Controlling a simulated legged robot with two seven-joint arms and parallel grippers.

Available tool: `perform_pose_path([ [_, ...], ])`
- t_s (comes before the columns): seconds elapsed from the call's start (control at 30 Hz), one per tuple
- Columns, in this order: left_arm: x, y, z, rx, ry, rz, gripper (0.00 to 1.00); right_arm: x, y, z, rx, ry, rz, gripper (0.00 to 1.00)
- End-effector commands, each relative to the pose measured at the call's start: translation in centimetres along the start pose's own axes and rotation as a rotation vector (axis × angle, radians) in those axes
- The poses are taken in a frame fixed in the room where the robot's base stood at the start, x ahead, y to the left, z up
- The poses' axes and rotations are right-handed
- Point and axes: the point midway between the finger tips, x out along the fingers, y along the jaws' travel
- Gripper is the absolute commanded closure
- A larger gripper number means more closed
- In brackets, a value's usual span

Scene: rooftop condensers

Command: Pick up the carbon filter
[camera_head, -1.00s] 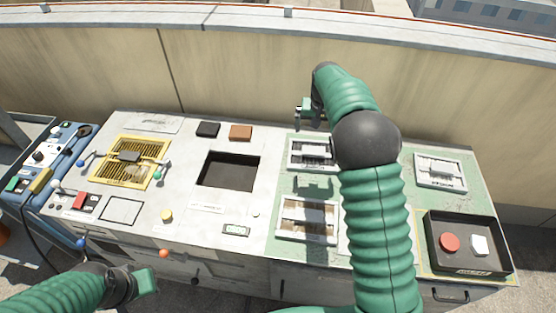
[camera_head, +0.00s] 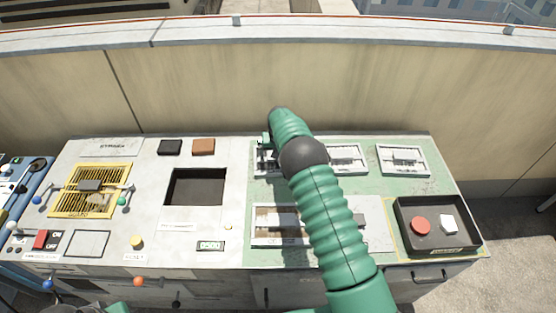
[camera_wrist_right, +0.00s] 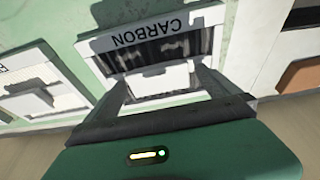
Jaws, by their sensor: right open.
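The carbon filter (camera_wrist_right: 158,44) shows in the right wrist view as a white frame labelled CARBON, with dark pleats and a pale handle block (camera_wrist_right: 160,78). It lies in the green panel. In the head view, the filter (camera_head: 263,163) is mostly hidden behind my right arm. My right gripper (camera_wrist_right: 164,80) is open, with its two fingers on either side of the handle block. Whether they touch it cannot be told. My left gripper (camera_head: 118,307) is cut off by the bottom edge of the head view, and its jaws are not clear.
More white-framed units (camera_head: 403,160) sit in the green panel. A black tray (camera_head: 437,243) holds a red button and a white piece at right. A dark square opening (camera_head: 196,187) and a yellow grille (camera_head: 70,203) are at left. A wall (camera_head: 320,85) stands behind.

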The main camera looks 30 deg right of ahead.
Motion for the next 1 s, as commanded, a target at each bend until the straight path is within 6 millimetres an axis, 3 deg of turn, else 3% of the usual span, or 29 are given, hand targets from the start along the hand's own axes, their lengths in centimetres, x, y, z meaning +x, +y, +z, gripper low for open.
perform_pose_path([
  [0.2, 0.0, 0.01, 0.0, 0.0, 0.0, 0.0, 1.0, 0.01, 0.03, -0.01, 0.0, 0.001, 0.0, 0.03],
  [0.73, -0.01, 0.01, 0.0, 0.0, 0.0, 0.0, 1.0, -0.04, -0.01, -0.05, 0.0, 0.001, 0.0, 0.71],
  [1.0, -0.02, 0.01, -0.01, 0.0, 0.0, 0.0, 1.0, -0.72, -0.03, -0.31, 0.001, 0.003, -0.001, 0.71],
])
